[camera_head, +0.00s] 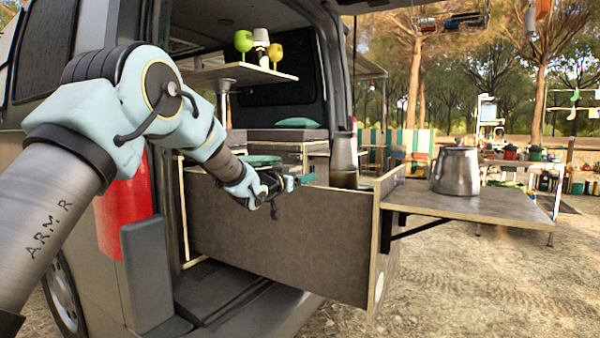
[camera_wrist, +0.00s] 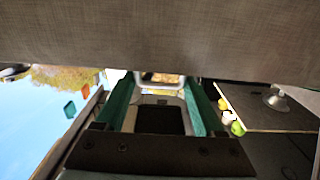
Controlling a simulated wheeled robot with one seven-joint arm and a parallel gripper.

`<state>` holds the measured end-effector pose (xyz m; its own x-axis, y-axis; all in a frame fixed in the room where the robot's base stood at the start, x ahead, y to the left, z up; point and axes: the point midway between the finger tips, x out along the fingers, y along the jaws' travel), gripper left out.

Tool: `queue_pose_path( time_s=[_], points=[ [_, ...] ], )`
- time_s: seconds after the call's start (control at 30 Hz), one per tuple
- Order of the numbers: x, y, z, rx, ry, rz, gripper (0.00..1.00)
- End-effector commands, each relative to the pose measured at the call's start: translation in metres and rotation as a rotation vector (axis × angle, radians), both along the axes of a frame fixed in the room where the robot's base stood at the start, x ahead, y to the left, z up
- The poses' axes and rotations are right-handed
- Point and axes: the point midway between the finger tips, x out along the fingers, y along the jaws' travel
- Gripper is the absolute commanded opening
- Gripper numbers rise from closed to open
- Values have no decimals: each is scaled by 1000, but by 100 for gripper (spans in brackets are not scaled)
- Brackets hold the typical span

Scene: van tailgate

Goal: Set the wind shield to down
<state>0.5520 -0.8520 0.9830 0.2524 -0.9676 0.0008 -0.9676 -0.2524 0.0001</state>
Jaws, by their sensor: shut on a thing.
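My gripper (camera_head: 290,183) is at the top edge of the long dark grey counter panel (camera_head: 280,245), on the van's side of the metal cylinder. Its teal fingers also show in the wrist view (camera_wrist: 160,95), with their tips at the lower edge of a wide grey surface (camera_wrist: 160,35). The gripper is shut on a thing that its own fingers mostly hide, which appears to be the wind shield. I cannot make out the shield's full outline or its exact tilt.
A tall metal cylinder (camera_head: 343,160) stands just right of my gripper. A metal kettle (camera_head: 456,171) is on the fold-out side shelf (camera_head: 480,205). Goblets (camera_head: 243,42) stand on a shelf (camera_head: 240,75) above. Open ground lies at the right.

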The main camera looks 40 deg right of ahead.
Motion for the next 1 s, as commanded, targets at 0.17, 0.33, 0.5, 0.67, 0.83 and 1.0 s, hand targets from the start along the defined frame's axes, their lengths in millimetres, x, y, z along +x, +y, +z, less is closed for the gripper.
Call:
queue_pose_path(
  time_s=[0.17, 0.33, 0.5, 0.67, 0.83, 1.0],
  points=[
    [5, 3, -6, 5, 0, 8, 0],
    [5, 3, -8, 8, 1, 9, 0],
    [5, 3, -8, 9, 1, 8, 86],
    [3, 2, -6, 5, 0, 5, 86],
    [1, 7, -5, 3, 1, 4, 86],
    [-6, 31, -6, 4, 1, 5, 86]
  ],
)
